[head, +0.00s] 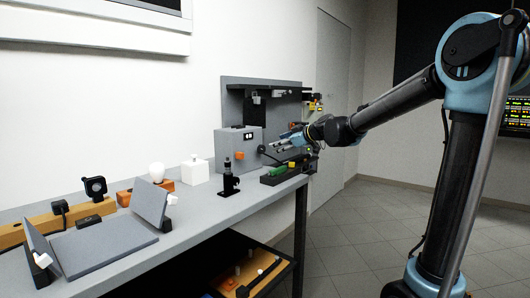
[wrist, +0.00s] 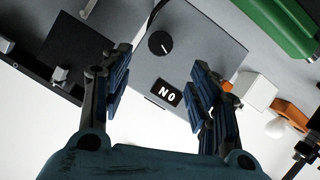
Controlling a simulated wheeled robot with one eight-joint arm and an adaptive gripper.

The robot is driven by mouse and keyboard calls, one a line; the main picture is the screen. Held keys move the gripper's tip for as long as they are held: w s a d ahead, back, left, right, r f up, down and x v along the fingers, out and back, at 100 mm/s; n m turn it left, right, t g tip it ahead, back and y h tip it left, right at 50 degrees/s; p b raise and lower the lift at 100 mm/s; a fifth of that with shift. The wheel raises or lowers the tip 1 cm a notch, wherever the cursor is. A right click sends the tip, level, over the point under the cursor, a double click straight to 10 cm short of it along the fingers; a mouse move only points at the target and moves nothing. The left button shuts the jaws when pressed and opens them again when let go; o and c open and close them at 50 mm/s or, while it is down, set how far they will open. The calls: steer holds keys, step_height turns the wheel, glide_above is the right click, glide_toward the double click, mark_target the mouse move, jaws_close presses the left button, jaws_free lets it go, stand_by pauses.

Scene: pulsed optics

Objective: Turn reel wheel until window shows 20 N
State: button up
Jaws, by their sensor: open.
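The grey box (head: 228,147) stands at the far end of the bench. The wrist view shows it upside down, between and beyond my fingers. A round black wheel (wrist: 160,43) with a white mark is on its face, and I take it to be the reel wheel. A black window (wrist: 163,93) reads "NO" in the picture, which is "0 N" the other way up. My gripper (wrist: 158,95) is open and empty, with the wheel apart from both fingers. In the head view my gripper (head: 279,146) is just right of the box.
A green part (head: 278,170) lies on the bench below my gripper. A black post (head: 229,178), a white cube (head: 194,171) and a white bulb (head: 156,172) stand to the left. A grey backboard (head: 284,108) with small fittings rises behind. Open floor lies right of the bench.

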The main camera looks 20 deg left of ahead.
mark_target(263, 149)
steer(key=x, duration=1.1)
steer(key=shift+w+a+f, duration=0.1)
steer(key=shift+a+f, duration=0.05)
steer(key=shift+a, duration=0.15)
steer(key=c, duration=1.1)
